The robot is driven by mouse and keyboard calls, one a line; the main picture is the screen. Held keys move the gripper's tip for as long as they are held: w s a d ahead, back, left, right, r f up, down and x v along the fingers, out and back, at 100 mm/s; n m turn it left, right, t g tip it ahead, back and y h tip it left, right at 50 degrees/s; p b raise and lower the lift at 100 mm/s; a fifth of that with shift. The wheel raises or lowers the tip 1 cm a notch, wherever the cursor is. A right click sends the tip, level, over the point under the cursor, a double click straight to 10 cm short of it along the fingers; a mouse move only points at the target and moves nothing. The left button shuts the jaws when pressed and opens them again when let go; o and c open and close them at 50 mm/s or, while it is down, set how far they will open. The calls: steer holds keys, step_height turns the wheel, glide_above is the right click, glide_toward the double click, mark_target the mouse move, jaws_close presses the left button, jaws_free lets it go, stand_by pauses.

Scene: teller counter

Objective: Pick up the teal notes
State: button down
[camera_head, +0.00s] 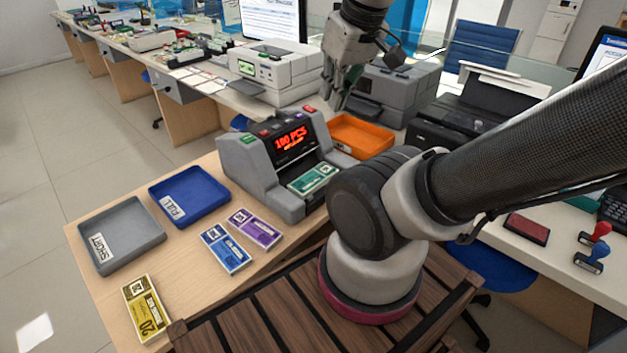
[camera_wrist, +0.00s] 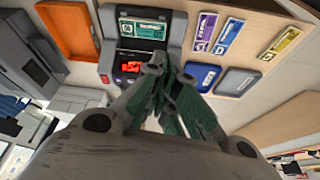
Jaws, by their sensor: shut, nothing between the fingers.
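The teal notes (camera_head: 313,179) lie as a flat bundle in the front tray of the grey note counter (camera_head: 250,165), whose red display reads 100 PCS. In the wrist view the teal notes (camera_wrist: 142,29) show in the counter's slot. My gripper (camera_head: 340,98) is raised above and behind the counter, well apart from the notes. Its fingers (camera_wrist: 168,75) are together and empty, pointing toward the counter in the wrist view.
An orange tray (camera_head: 360,137) stands right of the counter. A blue FULL tray (camera_head: 189,197) and a grey SHORT tray (camera_head: 118,238) sit at left. Purple (camera_head: 254,229), blue (camera_head: 226,249) and yellow (camera_head: 146,308) notes lie on the wooden counter top. Printers (camera_head: 275,72) stand behind.

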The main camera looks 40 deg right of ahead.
steer(key=c, duration=1.7)
jaws_free()
steer(key=shift+d+f, duration=0.2)
steer(key=o, duration=0.9)
steer(key=f+g, duration=0.1)
steer(key=w+d+f+m+g, duration=0.1)
steer(key=f, duration=0.1)
steer(key=d+f+g, duration=0.1)
steer(key=f, duration=0.1)
steer(key=shift+w+d+m, duration=0.2)
steer(key=shift+w+m, duration=0.1)
steer(key=shift+m, duration=0.1)
steer(key=m+g+y, duration=0.2)
steer(key=m+y, duration=0.1)
steer(key=m, duration=0.9)
glide_toward(314, 177)
steer(key=shift+s+a+f, duration=0.1)
steer(key=shift+s+f, duration=0.4)
steer(key=shift+f, duration=0.05)
steer(key=shift+w+r+m, duration=0.15)
steer(key=shift+w+m, duration=0.15)
steer(key=shift+m, duration=0.7)
steer(key=shift+x, duration=3.95)
